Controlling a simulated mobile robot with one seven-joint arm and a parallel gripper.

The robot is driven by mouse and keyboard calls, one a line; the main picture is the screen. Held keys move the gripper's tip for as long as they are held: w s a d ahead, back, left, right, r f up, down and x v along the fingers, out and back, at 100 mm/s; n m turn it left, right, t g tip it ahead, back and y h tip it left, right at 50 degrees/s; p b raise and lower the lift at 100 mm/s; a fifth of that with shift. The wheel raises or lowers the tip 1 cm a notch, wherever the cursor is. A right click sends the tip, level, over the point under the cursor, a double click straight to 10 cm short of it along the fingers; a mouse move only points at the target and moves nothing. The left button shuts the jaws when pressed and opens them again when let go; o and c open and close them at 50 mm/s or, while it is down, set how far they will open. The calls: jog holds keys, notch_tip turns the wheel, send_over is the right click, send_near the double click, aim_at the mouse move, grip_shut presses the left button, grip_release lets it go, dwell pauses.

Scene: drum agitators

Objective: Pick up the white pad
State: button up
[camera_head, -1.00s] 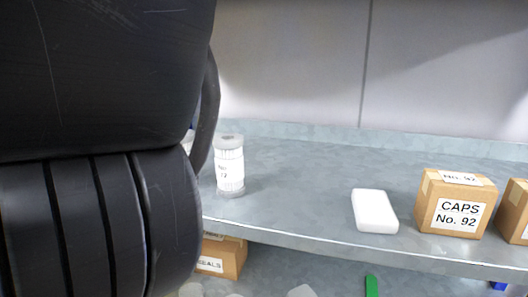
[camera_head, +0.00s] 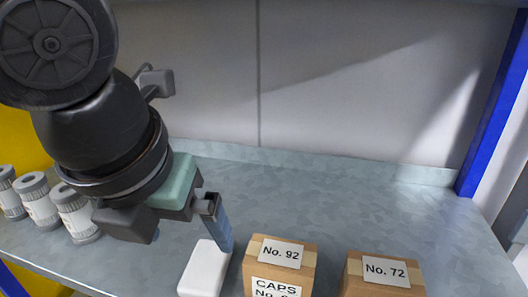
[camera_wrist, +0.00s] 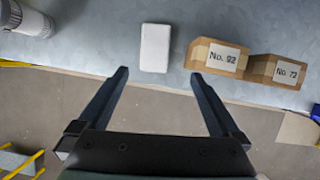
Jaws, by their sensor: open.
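The white pad (camera_head: 205,268) is a white block with rounded edges lying flat on the grey shelf (camera_head: 300,205), near its front edge. In the wrist view the pad (camera_wrist: 155,48) lies ahead of my gripper (camera_wrist: 158,80), roughly centred between the two finger lines and beyond the tips. My gripper's fingers are wide apart with nothing between them. In the head view my gripper (camera_head: 190,232) hangs above and beside the pad, one blue finger showing close to its right back corner. I cannot tell whether they touch there. The other finger is mostly hidden.
A cardboard box marked CAPS No. 92 (camera_head: 280,262) stands just right of the pad, and a No. 72 box (camera_head: 383,275) stands farther right. Several labelled cylinders (camera_head: 75,212) stand at the left. A blue post (camera_head: 497,105) rises at the right. The shelf behind the boxes is clear.

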jog(key=b, duration=0.3)
send_over(204, 269)
jog(key=s, duration=0.3)
notch_tip(204, 269, down, 7)
jog(key=shift+w+a+r, duration=0.1)
jog(key=shift+w+r, duration=0.05)
jog(key=shift+w+f, duration=0.25)
jog(key=shift+f, duration=0.15)
jog(key=b+x, duration=0.1)
jog(key=x, duration=0.3)
jog(key=shift+f, duration=0.2)
jog(key=shift+w+f, duration=0.15)
jog(key=shift+f, duration=0.05)
jog(key=c, duration=1.3)
jog(key=shift+o, duration=0.2)
notch_tip(204, 269, up, 10)
jog(key=p, duration=0.4)
